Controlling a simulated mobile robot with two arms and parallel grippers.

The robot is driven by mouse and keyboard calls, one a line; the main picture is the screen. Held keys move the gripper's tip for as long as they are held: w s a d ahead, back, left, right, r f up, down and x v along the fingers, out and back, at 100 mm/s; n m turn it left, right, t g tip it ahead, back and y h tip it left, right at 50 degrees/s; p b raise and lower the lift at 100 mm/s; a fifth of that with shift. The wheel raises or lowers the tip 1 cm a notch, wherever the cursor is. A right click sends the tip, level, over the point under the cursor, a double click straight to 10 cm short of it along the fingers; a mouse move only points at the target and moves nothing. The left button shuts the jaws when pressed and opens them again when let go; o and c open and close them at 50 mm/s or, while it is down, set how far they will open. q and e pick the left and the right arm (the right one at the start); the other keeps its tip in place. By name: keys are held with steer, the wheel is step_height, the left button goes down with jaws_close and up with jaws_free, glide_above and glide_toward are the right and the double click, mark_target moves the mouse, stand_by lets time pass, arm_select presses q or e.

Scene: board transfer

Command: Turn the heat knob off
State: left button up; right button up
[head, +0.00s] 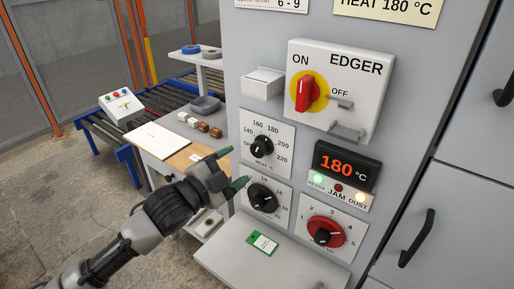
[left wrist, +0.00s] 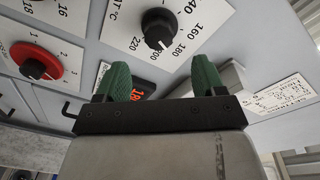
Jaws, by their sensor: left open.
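The heat knob (head: 262,147) is a black dial on a white plate with a temperature scale marked 140 to 220, on the grey machine's front. It also shows in the left wrist view (left wrist: 159,28), beyond the fingertips and roughly between them. My left gripper (head: 231,168) has green fingertips, which also show in the left wrist view (left wrist: 162,78). It is open and empty, just left of and slightly below the heat knob, apart from it. My right gripper is not in view.
Below the heat knob is another black dial (head: 263,197); a red dial (head: 325,233) is at lower right. The display (head: 346,165) reads 180 °C. The red EDGER switch (head: 306,94) is above. A shelf with a green tag (head: 262,242) juts out below.

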mark_target(256, 152)
arm_select(q)
steer(key=p+x, duration=0.1)
steer(key=x, duration=0.7)
steer(key=shift+w+d+p, duration=0.2)
steer(key=shift+p, duration=0.1)
steer(key=shift+c, duration=0.4)
steer(key=c, duration=0.8)
